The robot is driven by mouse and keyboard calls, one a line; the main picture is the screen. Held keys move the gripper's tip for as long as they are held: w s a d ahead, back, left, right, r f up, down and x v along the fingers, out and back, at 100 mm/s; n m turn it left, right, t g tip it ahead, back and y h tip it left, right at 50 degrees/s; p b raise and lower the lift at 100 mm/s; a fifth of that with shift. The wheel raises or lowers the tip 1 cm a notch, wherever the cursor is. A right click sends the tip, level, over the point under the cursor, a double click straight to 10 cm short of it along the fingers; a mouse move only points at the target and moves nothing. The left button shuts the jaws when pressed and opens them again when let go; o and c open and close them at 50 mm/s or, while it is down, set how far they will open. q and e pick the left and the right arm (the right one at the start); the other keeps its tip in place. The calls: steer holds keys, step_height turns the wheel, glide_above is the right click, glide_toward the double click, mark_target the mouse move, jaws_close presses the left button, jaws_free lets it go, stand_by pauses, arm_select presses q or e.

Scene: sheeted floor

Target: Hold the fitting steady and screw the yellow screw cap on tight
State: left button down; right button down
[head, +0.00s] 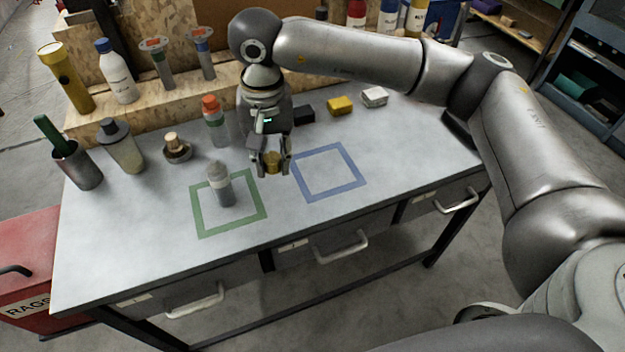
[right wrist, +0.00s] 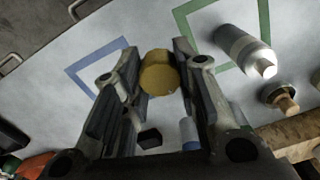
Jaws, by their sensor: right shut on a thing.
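The grey fitting (head: 221,187) stands upright inside the green square on the table, with a paler, narrower top. It also shows in the right wrist view (right wrist: 240,45), with its pale end bare. My right gripper (head: 271,168) is shut on the yellow screw cap (head: 272,160) and holds it to the right of the fitting, apart from it, between the green and blue squares. In the right wrist view the cap (right wrist: 158,74) sits between the two fingers. My left gripper is not in view, and nothing holds the fitting.
The blue square (head: 330,172) is empty. An orange-capped bottle (head: 214,122), a small brown-topped piece (head: 177,148), a grey-capped bottle (head: 121,146) and a cup (head: 76,165) stand behind and left. A yellow block (head: 340,105) and white block (head: 374,96) lie back right.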

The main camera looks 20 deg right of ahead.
steer(key=w+a+r, duration=0.1)
steer(key=a+r, duration=0.1)
steer(key=a, duration=0.1)
steer(key=w+a+r+m, duration=0.1)
steer(key=w+a+r, duration=0.1)
steer(key=a, duration=0.1)
steer(key=w+a+r+m, duration=0.1)
steer(key=w+a+r, duration=0.1)
steer(key=a, duration=0.1)
steer(key=shift+w+a+r, duration=0.25)
steer(key=shift+a+r, duration=0.05)
steer(key=shift+w+a+r+m, duration=0.1)
steer(key=shift+a+r+m, duration=0.15)
steer(key=shift+a+m, duration=0.1)
